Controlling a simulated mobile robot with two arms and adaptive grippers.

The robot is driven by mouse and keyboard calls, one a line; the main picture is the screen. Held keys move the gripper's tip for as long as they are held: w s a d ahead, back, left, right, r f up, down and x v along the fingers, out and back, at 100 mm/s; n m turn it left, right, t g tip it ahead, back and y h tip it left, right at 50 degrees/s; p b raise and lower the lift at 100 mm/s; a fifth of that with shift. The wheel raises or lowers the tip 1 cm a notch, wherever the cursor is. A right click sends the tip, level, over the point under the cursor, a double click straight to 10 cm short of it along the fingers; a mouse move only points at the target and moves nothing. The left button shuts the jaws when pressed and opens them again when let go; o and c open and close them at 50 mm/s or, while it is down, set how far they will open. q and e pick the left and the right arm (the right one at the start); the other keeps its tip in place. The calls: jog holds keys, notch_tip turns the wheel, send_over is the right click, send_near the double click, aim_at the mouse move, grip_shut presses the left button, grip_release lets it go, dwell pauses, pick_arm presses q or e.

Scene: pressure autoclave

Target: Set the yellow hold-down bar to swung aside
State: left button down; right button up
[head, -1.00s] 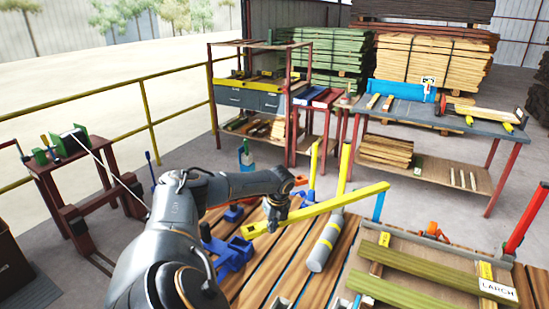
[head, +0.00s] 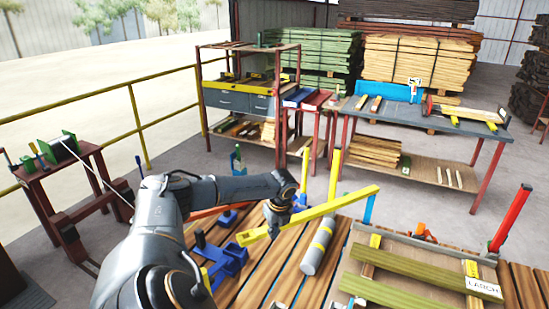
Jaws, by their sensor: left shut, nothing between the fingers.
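The yellow hold-down bar (head: 335,206) is a long straight bar above the slatted wooden deck. It runs slantwise from a near left end to a far right end beside a short blue post (head: 369,208). My left gripper (head: 274,232) is shut and points down at the bar's left part, overlapping it in the picture. Whether it touches the bar cannot be told. The fingertips are small and dark against the bar. My right gripper is not in view.
A grey cylinder with yellow bands (head: 318,246) lies beneath the bar. Blue clamp-like parts (head: 228,262) lie left of it. Greenish boards (head: 420,272) with a LARCH label lie at right, near a red post (head: 511,217). A yellow upright (head: 334,174) stands behind the bar.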

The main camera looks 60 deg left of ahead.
pick_arm(q)
jog(key=shift+b+v, duration=0.45)
jog(key=shift+v, duration=2.05)
jog(key=shift+d+f, duration=0.1)
jog(key=shift+d, duration=0.05)
